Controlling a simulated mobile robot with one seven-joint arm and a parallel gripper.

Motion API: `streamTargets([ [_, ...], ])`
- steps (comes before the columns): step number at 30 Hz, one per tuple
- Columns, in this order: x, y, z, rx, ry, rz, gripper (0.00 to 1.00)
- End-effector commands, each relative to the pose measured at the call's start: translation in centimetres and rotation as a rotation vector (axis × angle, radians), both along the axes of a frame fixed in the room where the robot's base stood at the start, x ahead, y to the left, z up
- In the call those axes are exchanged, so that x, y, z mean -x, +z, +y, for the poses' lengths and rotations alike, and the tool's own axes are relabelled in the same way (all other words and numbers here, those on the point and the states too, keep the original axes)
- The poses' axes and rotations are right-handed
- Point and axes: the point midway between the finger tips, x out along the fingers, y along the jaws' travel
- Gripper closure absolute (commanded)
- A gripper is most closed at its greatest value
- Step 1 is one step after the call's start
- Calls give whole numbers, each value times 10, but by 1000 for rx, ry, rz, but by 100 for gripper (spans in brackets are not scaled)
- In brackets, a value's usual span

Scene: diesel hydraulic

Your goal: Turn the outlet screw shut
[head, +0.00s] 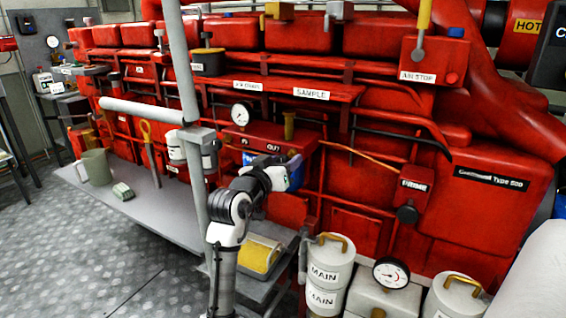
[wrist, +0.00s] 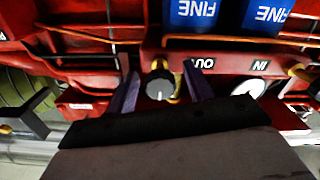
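The outlet screw (wrist: 160,88) shows in the wrist view as a round dark knob with a pale line on its grey face. It sits close to the upside-down OUT label (wrist: 200,63). My gripper (wrist: 160,70) is open, with one purple finger on each side of the knob. In the head view my gripper (head: 292,172) is at the red filter housing, just below the OUT label (head: 273,149). My wrist and gripper hide the screw there.
Blue FINE canisters (wrist: 197,13) hang by the housing. A pressure gauge (head: 241,114) is at its upper left. A tray with a yellow filter (head: 258,256) and white MAIN canisters (head: 323,275) stand below. A grey shelf (head: 150,205) extends left, with a mug (head: 96,167).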

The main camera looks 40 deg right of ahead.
Motion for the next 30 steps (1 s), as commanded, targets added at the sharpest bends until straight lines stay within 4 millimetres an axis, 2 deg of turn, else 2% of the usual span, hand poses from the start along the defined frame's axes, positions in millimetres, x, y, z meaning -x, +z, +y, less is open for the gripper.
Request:
streamTargets([
  [8,2,0,8,2,2,-1,48],
  [11,8,0,21,3,2,-1,48],
  [18,29,-1,73,3,4,-1,48],
  [24,44,-1,108,1,3,0,48],
  [30,52,0,126,0,1,-1,48],
])
